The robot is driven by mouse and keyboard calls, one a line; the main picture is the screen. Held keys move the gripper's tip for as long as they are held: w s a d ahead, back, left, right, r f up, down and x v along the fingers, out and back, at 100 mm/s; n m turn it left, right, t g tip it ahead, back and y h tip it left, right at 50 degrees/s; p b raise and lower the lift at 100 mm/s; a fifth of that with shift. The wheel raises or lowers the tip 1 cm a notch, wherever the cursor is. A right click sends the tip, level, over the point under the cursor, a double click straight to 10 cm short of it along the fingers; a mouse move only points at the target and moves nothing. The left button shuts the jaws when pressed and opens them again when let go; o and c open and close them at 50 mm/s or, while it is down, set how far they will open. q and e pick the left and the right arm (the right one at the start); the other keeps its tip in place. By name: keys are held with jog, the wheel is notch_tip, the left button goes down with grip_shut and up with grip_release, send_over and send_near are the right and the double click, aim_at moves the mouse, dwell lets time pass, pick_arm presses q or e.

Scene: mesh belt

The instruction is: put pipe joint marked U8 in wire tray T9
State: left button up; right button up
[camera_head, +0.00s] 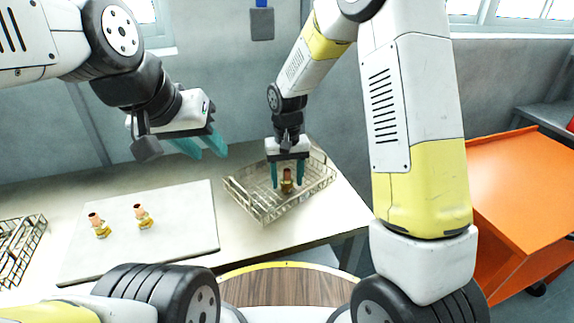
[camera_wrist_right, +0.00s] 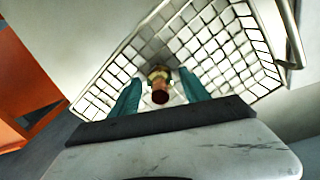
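A copper-and-brass pipe joint (camera_head: 287,181) stands roughly upright inside a wire tray (camera_head: 262,216), appearing to rest on its mesh floor. My right gripper (camera_head: 287,184) is over the tray with its teal fingers open on either side of this joint. In the right wrist view the joint (camera_wrist_right: 159,84) sits between the fingertips with a gap on each side, and the tray's mesh (camera_wrist_right: 222,42) spreads beneath it. My left gripper (camera_head: 203,152) is open and empty above the back of the table. No U8 or T9 marking is readable.
Two similar pipe joints, one at the left (camera_head: 99,225) and one beside it (camera_head: 143,216), stand on a pale board (camera_head: 185,238). Another wire tray (camera_head: 20,250) is at the far left, cut off by the picture edge. An orange cabinet (camera_head: 520,200) stands at the right.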

aim_at(287, 170)
notch_tip(287, 170, up, 12)
jog(key=shift+f, duration=0.1)
jog(key=s+d+r+t, duration=0.2)
jog(key=s+d+r, duration=0.1)
jog(key=s, duration=0.3)
jog(key=s+d+r+m+t+y, duration=0.1)
jog(key=s+d+r+t, duration=0.1)
jog(key=s+d+r, duration=0.2)
jog(key=s+d+r+t+y, duration=0.1)
jog(key=s+d+r+t, duration=0.1)
jog(key=s+d+r, duration=0.2)
jog(key=s+d, duration=0.3)
jog(key=s, duration=0.2)
jog(key=shift+s+m, duration=0.3)
jog(key=shift+s, duration=0.05)
jog(key=shift+r, duration=0.1)
dwell(0.4)
